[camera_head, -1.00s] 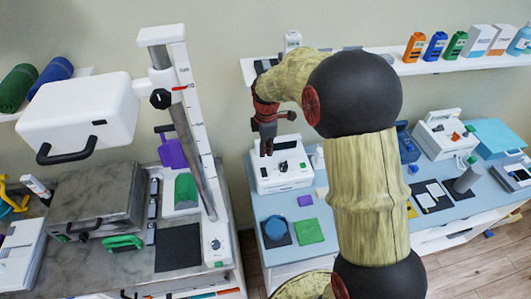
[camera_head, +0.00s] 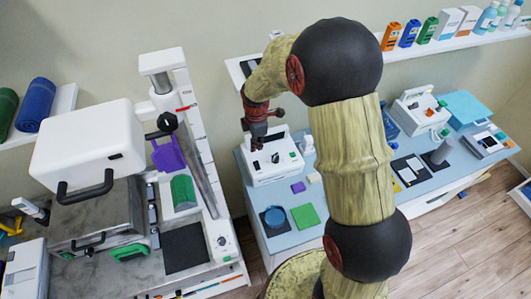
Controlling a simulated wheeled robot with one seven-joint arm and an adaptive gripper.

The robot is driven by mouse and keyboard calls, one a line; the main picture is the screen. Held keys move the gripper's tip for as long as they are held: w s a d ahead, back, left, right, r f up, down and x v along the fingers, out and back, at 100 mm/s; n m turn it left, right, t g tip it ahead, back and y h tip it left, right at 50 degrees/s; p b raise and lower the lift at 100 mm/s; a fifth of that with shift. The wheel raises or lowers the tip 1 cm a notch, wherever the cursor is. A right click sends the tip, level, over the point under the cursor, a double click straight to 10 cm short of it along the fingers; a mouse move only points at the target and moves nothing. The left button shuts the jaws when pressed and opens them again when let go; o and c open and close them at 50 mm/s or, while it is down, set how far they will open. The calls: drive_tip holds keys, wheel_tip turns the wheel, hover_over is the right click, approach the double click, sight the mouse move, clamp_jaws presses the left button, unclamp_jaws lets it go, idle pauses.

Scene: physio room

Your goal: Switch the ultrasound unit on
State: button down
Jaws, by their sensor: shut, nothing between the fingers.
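A white box-shaped unit (camera_head: 285,173) with a carry handle, dark knobs and a small green mark stands on the light-blue counter. It looks like the ultrasound unit, but I cannot read a label. My gripper (camera_head: 259,147), dark with red parts, points down at the unit's upper left, close to its control face. Its fingers are shut and hold nothing. I cannot tell whether the fingertips touch the unit. The gripper hides part of the unit's top left, and no switch state can be made out.
A second white unit (camera_head: 420,112) stands at right. A white shelf (camera_head: 450,44) runs behind. A tall white stand (camera_head: 163,62) is at left.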

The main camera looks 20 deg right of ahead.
sight(256, 163)
drive_tip(key=shift+w+d+f+t, duration=0.15)
drive_tip(key=shift+w+d+t, duration=0.15)
drive_tip(key=shift+w+d, duration=0.15)
drive_tip(key=shift+a, duration=0.1)
drive_tip(key=f, duration=0.4)
drive_tip(key=w+f, duration=0.1)
drive_tip(key=f, duration=0.4)
drive_tip(key=w+f+p, duration=0.1)
drive_tip(key=f, duration=0.3)
drive_tip(key=shift+f, duration=0.4)
